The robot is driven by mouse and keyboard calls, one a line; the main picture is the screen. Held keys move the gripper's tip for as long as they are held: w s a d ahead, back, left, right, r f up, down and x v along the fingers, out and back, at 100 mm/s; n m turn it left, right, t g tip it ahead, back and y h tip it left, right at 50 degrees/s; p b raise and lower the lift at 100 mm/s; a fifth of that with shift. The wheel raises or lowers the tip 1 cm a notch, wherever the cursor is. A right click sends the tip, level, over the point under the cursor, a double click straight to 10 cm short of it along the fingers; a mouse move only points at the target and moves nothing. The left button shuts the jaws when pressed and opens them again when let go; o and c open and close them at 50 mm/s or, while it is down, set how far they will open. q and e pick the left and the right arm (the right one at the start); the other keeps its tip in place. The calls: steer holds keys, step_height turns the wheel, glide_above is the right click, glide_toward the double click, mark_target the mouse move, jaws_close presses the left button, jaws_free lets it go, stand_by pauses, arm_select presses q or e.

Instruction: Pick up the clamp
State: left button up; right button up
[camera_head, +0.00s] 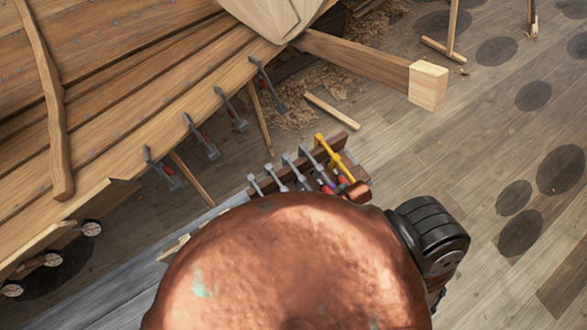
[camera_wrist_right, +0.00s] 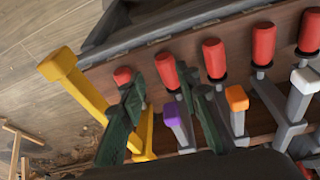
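Several clamps stand in a row on a wooden rack (camera_head: 252,190), grey ones (camera_head: 287,163) and a yellow one (camera_head: 328,151) at the far right end. In the right wrist view the yellow clamp (camera_wrist_right: 84,93) is at the left. Beside it are grey clamps with red handles, one with a purple pad (camera_wrist_right: 172,116) and one with an orange pad (camera_wrist_right: 237,98). My right gripper (camera_wrist_right: 159,76) has its dark green fingers apart, with a red handle (camera_wrist_right: 166,71) showing between them; contact cannot be told. My left gripper is not in view.
More clamps (camera_head: 201,138) hang along the edge of the planked hull (camera_head: 150,95) at the left. A square timber (camera_head: 365,62) juts out above the rack. Wood shavings (camera_head: 295,110) lie on the floor. A large copper-coloured body covers the bottom of the head view.

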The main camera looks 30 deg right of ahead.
steer(key=w+a+r+n+y+p, duration=0.15)
steer(key=w+a+r, duration=0.35)
steer(key=w+a, duration=0.5)
steer(key=w+a+r+n+y, duration=0.2)
steer(key=w+a+r, duration=0.3)
steer(key=w+a, duration=0.5)
steer(key=m+g+h, duration=0.2)
steer(key=g+h, duration=0.1)
glide_toward(293, 166)
steer(key=shift+s+d+p, duration=0.15)
steer(key=shift+s+p, duration=0.15)
step_height(293, 166, down, 3)
steer(key=b, duration=0.3)
steer(key=shift+d+m, duration=0.2)
steer(key=shift+m, duration=0.05)
steer(key=f+b, duration=0.1)
steer(key=b, duration=0.1)
steer(key=f+b, duration=0.4)
steer(key=b, duration=0.1)
steer(key=shift+w+a, duration=0.25)
steer(key=shift+a, duration=0.1)
steer(key=shift+r, duration=0.1)
jaws_close()
